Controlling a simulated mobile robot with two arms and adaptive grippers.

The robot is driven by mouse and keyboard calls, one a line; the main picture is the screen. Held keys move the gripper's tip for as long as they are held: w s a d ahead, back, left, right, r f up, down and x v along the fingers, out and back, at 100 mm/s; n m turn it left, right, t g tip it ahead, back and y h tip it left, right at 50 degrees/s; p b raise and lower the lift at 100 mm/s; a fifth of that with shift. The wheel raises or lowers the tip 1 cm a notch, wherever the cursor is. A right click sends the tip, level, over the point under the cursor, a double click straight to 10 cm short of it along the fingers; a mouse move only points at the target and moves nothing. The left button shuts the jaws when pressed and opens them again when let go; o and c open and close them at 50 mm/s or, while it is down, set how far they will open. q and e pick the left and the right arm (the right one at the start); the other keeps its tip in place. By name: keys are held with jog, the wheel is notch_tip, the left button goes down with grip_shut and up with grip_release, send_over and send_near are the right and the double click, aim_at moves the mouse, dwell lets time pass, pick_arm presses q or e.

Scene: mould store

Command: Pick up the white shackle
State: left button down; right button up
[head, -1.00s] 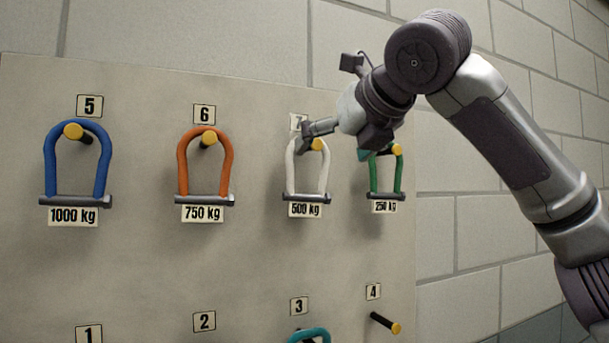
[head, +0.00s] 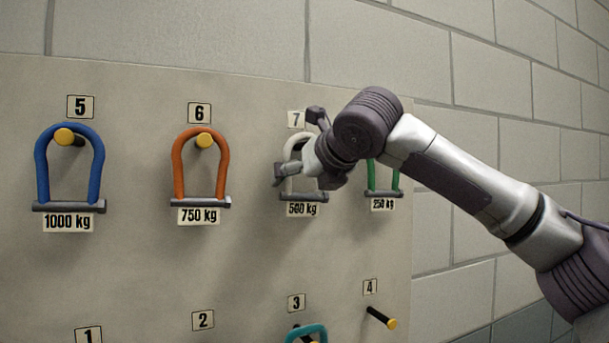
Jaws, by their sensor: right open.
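The white shackle (head: 286,150) hangs on the board below the number 7 plate and above the 500 kg label (head: 303,209). My right gripper (head: 296,177) is open in front of it and covers much of its middle and right side. One finger shows over the shackle's left leg. The top left of the bow and the grey pin at the bottom remain visible. The peg under the bow is hidden, and I cannot tell whether the fingers touch the shackle. My left gripper is not in view.
The green shackle (head: 396,182) hangs close on the right, partly behind my right arm. The orange shackle (head: 178,170) and blue shackle (head: 41,170) hang to the left. Below are a teal shackle (head: 320,331) and an empty peg (head: 379,317) under number 4.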

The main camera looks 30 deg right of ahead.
jog(key=shift+s+r, duration=0.1)
jog(key=shift+s, duration=0.1)
jog(key=c, duration=1.3)
